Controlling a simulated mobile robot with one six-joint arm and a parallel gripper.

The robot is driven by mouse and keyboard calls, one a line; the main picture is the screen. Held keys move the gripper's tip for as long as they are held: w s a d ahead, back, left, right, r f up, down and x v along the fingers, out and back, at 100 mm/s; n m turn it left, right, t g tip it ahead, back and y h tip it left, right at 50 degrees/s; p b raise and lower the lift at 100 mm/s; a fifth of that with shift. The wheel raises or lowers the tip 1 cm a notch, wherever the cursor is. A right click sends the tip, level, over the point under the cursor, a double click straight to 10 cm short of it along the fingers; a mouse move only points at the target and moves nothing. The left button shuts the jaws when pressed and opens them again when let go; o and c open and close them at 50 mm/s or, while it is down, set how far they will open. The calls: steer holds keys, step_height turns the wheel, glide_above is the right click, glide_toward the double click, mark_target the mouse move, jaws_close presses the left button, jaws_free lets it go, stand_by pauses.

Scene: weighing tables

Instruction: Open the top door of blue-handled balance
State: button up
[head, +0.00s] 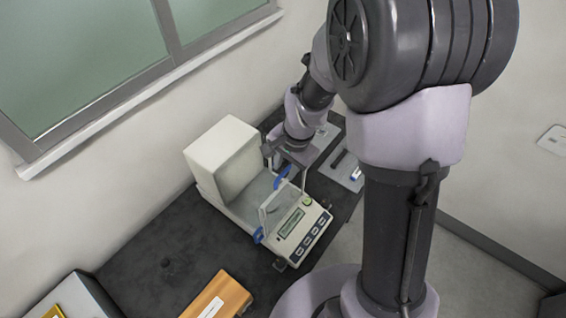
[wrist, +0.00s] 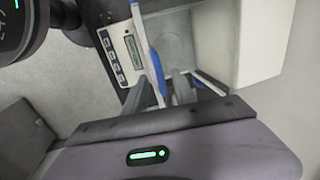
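The blue-handled balance (head: 238,207) stands on the dark table, with a tall off-white housing (head: 222,160) at its back and a display and keys at its front. Clear panes enclose its weighing chamber. One blue handle (head: 282,178) is on the side near my arm and another (head: 258,235) is on the opposite side. My gripper (head: 286,170) is over the near side of the balance, its fingers apart. In the wrist view, the fingers (wrist: 176,88) are beside a long blue strip (wrist: 140,32) and blue handle. I cannot tell whether they touch it. The top door's position is unclear through the glass.
A grey case (head: 85,298) is at the lower left. Another grey device (head: 345,168) stands beyond my gripper. The dark table (head: 160,250) has free room left of the balance.

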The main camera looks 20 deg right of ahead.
steer(key=shift+a+f, duration=0.1)
steer(key=shift+f, duration=0.35)
jaws_close()
stand_by(1.1)
